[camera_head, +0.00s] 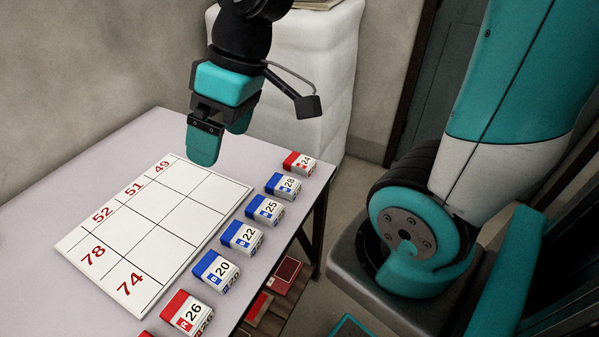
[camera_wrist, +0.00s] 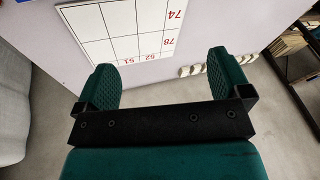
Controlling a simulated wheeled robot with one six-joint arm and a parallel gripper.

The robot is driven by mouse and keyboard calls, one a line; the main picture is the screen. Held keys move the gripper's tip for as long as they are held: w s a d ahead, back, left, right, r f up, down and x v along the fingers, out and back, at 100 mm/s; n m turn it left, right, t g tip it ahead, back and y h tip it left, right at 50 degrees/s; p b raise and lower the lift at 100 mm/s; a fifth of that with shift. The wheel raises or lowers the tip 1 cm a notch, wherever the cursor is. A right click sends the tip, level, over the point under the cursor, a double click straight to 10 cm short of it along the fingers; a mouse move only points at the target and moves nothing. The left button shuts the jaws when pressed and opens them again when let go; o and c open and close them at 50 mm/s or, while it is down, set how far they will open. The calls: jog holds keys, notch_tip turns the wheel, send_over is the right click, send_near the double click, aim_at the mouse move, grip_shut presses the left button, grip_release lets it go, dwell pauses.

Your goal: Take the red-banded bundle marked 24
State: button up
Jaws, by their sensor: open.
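The red-banded bundle marked 24 (camera_head: 301,164) is a small white block with a red end. It lies at the far end of a row of bundles along the table's right edge. My gripper (camera_head: 222,140) is open and empty, above the table's far part, to the left of bundle 24 and not touching it. In the wrist view my gripper (camera_wrist: 161,76) shows its two green fingers wide apart with nothing between them. Small pale bundles (camera_wrist: 186,71) show there beside the right finger, which hides part of the row; their marks cannot be read.
Blue-banded bundles 28 (camera_head: 283,186), 25 (camera_head: 265,210), 22 (camera_head: 242,238) and 20 (camera_head: 216,270) line the edge, then red-banded 26 (camera_head: 188,313). A white grid board (camera_head: 150,240) with red numbers lies left of them. A white padded block (camera_head: 305,80) stands behind the table.

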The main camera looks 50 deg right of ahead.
jog(key=w+d+f+m+t+b, duration=0.1)
jog(key=w+d+f+b, duration=0.1)
jog(key=w+d+f, duration=0.3)
jog(key=w+d+f+m+t+b, duration=0.1)
jog(key=w+d+f+b, duration=0.15)
jog(key=d, duration=0.45)
jog(key=m+h+b, duration=0.1)
jog(key=h+b, duration=0.2)
jog(key=b, duration=0.2)
send_near(300, 160)
jog(key=shift+t, duration=0.3)
jog(key=x, duration=0.4)
jog(key=shift+s+a+f+b, duration=0.15)
jog(key=shift+a+b, duration=0.2)
jog(key=shift+b, duration=0.05)
jog(key=shift+d+b+x, duration=0.2)
jog(key=shift+b+x, duration=0.1)
jog(key=shift+x, duration=2.2)
jog(key=shift+f, duration=0.3)
jog(key=c, duration=1)
